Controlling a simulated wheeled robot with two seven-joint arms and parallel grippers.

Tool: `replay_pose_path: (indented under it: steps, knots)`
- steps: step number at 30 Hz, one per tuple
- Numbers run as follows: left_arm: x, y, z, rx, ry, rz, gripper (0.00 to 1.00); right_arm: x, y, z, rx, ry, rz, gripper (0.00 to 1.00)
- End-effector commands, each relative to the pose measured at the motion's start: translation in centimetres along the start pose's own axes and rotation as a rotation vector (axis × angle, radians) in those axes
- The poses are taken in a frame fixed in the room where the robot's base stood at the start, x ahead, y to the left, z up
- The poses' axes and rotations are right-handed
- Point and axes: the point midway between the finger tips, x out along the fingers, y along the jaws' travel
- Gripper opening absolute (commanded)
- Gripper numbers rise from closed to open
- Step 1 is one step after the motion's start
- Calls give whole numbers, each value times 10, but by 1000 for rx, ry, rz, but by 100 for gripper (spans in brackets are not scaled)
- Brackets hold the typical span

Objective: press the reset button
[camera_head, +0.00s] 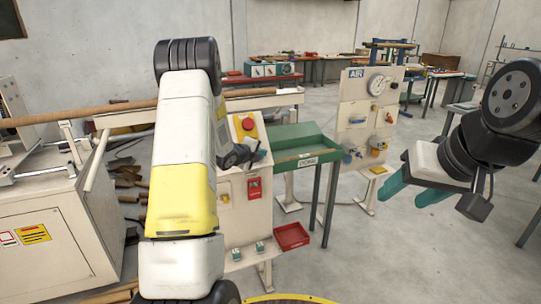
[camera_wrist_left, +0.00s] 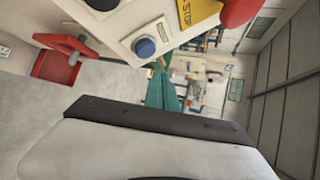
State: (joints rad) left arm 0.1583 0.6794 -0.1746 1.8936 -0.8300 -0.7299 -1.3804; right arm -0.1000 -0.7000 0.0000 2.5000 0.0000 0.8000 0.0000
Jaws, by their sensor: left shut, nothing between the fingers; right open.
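The control panel (camera_head: 238,190) stands behind my left arm, with a red mushroom button (camera_head: 248,124) on a yellow plate at its top. In the left wrist view, a round blue button (camera_wrist_left: 144,47) sits on the panel's pale face beside the yellow STOP plate (camera_wrist_left: 197,10). No reset label is legible. The blue button is hidden in the head view. My left gripper (camera_wrist_left: 160,82) is shut and empty, its teal fingers near the blue button and apart from it. My right gripper (camera_head: 425,188) is open and empty, far right of the panel.
A green tray table (camera_head: 295,146) adjoins the panel on the right. A red switch (camera_head: 253,187) is on the panel front, and a red bin (camera_head: 291,236) is lower down. An AIR board (camera_head: 355,120) stands further right. Floor between it and my right gripper is clear.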

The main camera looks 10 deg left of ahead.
Motion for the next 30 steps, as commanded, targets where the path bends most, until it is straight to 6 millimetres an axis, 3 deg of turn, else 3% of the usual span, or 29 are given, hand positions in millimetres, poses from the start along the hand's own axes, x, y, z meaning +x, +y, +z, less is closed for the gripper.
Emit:
replay_pose_path:
  steps: [9, 30]
  knots:
    - [15, 11, 11, 1, 0, 0, 0, 0, 0, 0, 0, 0, 0, 56]
    - [15, 11, 11, 0, 0, 0, 0, 0, 0, 0, 0, 0, 0, 56]
